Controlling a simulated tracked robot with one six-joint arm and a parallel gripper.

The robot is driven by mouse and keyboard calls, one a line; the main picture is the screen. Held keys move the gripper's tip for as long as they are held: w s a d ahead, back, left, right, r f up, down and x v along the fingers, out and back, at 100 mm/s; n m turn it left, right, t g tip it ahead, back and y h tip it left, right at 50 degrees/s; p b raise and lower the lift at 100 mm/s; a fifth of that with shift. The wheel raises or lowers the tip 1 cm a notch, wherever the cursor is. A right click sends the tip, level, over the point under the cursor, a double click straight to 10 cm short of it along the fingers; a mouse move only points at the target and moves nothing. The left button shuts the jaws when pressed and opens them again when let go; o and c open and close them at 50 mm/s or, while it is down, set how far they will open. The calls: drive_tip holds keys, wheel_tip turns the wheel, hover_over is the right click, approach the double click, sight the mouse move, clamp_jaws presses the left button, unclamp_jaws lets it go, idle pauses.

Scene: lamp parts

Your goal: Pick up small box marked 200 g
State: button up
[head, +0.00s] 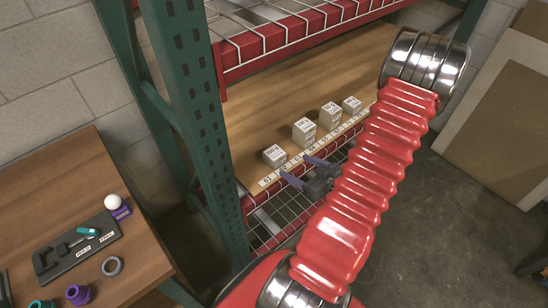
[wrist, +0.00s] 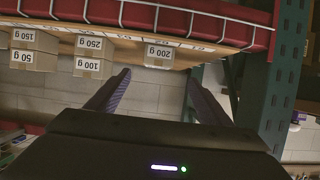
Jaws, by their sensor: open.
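The small box marked 200 g (wrist: 158,55) shows in the wrist view at upper centre, its label facing me. It appears to be the leftmost box (head: 274,156) on the shelf in the head view, where its label is too small to read. My gripper (head: 294,166) is open and empty at the shelf's front edge, with its fingers pointing toward that box. In the wrist view my gripper (wrist: 160,80) has its fingers spread either side of the line to the 200 g box. The box lies beyond the fingertips, apart from them.
Boxes marked 250 g (wrist: 90,44) and 100 g (wrist: 88,70) are stacked beside it; boxes marked 150 g (wrist: 24,36) and 50 g (wrist: 22,58) are farther left. A green post (head: 190,90) stands left of the shelf board (head: 250,120). A red upper beam (head: 235,48) is above.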

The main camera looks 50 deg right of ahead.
sight(275, 155)
drive_tip(key=shift+w, duration=0.15)
drive_tip(key=x, duration=0.8)
drive_tip(key=shift+w+f, duration=0.15)
idle(0.4)
drive_tip(key=shift+d+x, duration=0.15)
drive_tip(key=shift+x, duration=1.15)
drive_tip(key=shift+d+x, duration=0.1)
drive_tip(key=shift+x, duration=1.25)
drive_tip(key=shift+c, duration=0.3)
drive_tip(key=c, duration=1.2)
